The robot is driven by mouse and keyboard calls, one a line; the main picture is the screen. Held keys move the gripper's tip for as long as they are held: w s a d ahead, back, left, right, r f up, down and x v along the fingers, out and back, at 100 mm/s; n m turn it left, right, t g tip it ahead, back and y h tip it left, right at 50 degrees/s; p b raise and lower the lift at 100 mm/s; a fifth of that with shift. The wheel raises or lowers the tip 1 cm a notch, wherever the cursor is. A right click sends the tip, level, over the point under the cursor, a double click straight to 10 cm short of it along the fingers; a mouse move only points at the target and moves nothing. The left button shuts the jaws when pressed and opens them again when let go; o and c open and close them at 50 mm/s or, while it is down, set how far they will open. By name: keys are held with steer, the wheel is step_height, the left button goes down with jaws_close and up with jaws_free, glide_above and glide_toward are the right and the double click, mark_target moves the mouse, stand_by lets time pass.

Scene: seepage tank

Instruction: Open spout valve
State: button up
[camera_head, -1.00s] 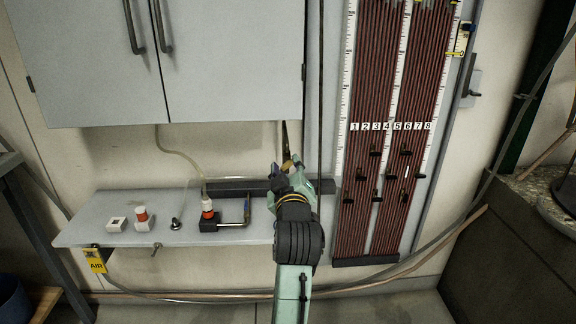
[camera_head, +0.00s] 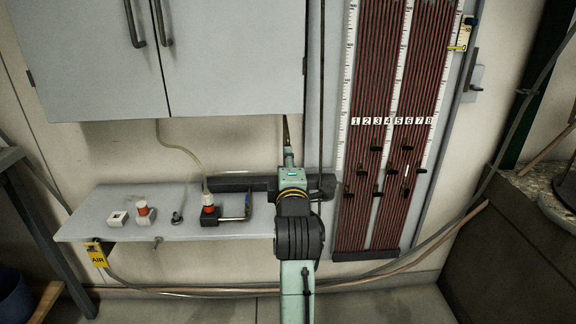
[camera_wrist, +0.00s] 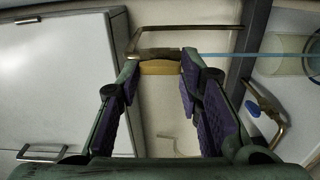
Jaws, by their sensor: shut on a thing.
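My gripper (camera_wrist: 160,74) is shut on a tan, yellowish handle (camera_wrist: 161,68), which lies crosswise between the two fingertips in the wrist view. I take this to be the spout valve's handle. In the head view my gripper (camera_head: 290,166) is below the cabinet, at the right end of the shelf, and hides the handle. A dark hose or rod (camera_head: 285,132) rises just above it.
A bent metal pipe with a blue handle (camera_wrist: 251,108) is right of my fingers; the blue handle also shows on the shelf (camera_head: 248,202). The grey cabinet (camera_head: 230,60) hangs above. Numbered tubes (camera_head: 380,180) stand at right.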

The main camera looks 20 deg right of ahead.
steer(key=shift+n, duration=0.7)
stand_by(1.3)
steer(key=o, duration=1.2)
steer(key=shift+c, duration=0.2)
steer(key=v, duration=0.7)
steer(key=shift+s, duration=0.3)
steer(key=shift+w+a, duration=0.1)
steer(key=shift+a, duration=0.05)
